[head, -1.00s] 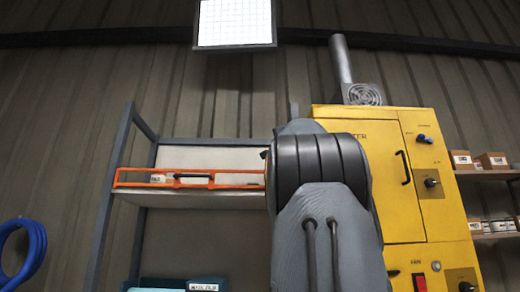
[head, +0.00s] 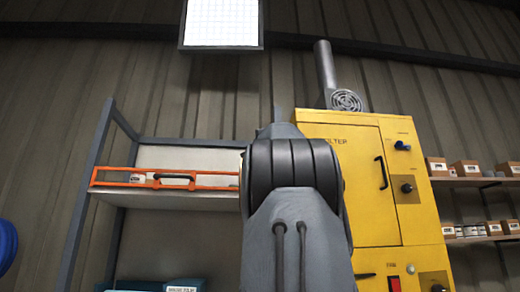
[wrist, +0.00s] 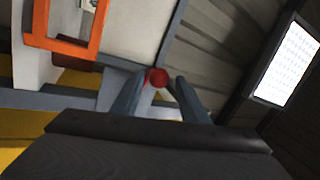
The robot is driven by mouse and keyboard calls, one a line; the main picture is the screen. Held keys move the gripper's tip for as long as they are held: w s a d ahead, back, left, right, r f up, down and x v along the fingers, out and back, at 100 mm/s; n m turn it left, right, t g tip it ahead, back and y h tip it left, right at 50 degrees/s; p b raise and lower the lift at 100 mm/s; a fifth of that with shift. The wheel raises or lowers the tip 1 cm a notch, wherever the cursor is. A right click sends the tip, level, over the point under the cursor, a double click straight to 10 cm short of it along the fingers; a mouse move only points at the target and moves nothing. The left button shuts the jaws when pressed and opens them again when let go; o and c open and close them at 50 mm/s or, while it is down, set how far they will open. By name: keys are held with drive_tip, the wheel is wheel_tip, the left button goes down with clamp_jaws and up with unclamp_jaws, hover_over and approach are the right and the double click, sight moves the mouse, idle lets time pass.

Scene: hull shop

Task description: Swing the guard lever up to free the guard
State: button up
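The guard is an orange frame (head: 138,184) with a black handle, standing level across the front of a shelf left of my arm in the head view. Part of the orange frame (wrist: 66,45) shows at upper left in the wrist view. A round red knob (wrist: 157,77), likely the guard lever's end, shows between the tips of my gripper (wrist: 160,80) in the wrist view. The gripper is open, with a gap at the right finger; I cannot tell whether the left finger touches the knob. My arm hides the lever and gripper in the head view.
A yellow cabinet (head: 350,190) with a handle and knobs stands close to the right of my arm. Grey shelf posts (head: 88,210) frame the guard. Blue bins (head: 160,286) lie below. Shelves with boxes (head: 465,168) are at far right.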

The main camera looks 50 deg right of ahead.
drive_tip(key=b+v, duration=0.4)
drive_tip(key=v, duration=0.3)
drive_tip(key=shift+s+a+b, duration=0.25)
drive_tip(key=shift+a+b, duration=0.05)
drive_tip(key=shift+b, duration=0.1)
drive_tip(key=shift+f, duration=0.15)
